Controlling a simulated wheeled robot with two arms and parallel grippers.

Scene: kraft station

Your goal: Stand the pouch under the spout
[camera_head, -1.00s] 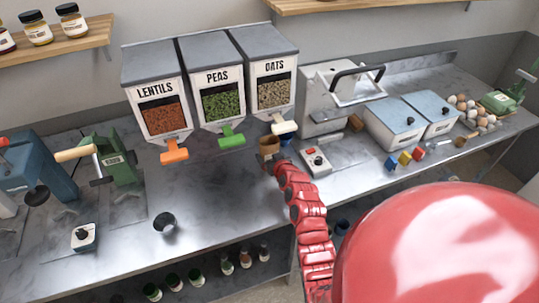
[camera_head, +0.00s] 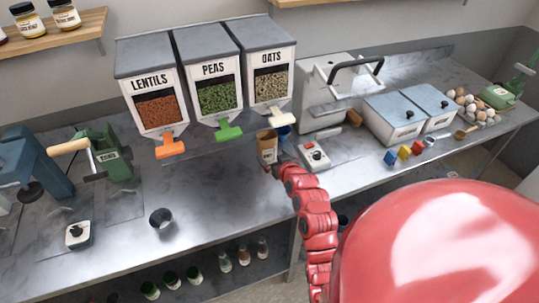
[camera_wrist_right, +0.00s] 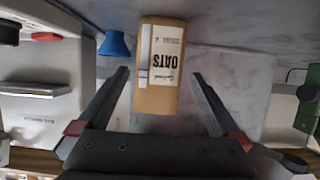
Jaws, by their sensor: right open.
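The brown kraft pouch (camera_head: 267,146), with a white OATS label, is upright on the counter in front of the oats dispenser (camera_head: 270,84). The pale oats spout handle (camera_head: 284,118) is just above and to its right; I cannot tell whether the pouch is exactly under the outlet. In the right wrist view the pouch (camera_wrist_right: 160,98) appears upside down between the fingers. My right gripper (camera_wrist_right: 161,73) is open, with a gap on each side of the pouch. In the head view my right gripper (camera_head: 270,168) is partly hidden near the pouch's base. My left gripper is not in view.
A blue funnel-like item (camera_head: 285,132) is right behind the pouch. A control box with a red button (camera_head: 314,155) stands to the right. The peas (camera_head: 229,131) and lentils (camera_head: 170,147) handles are to the left. A dark cup (camera_head: 161,218) stands on open counter.

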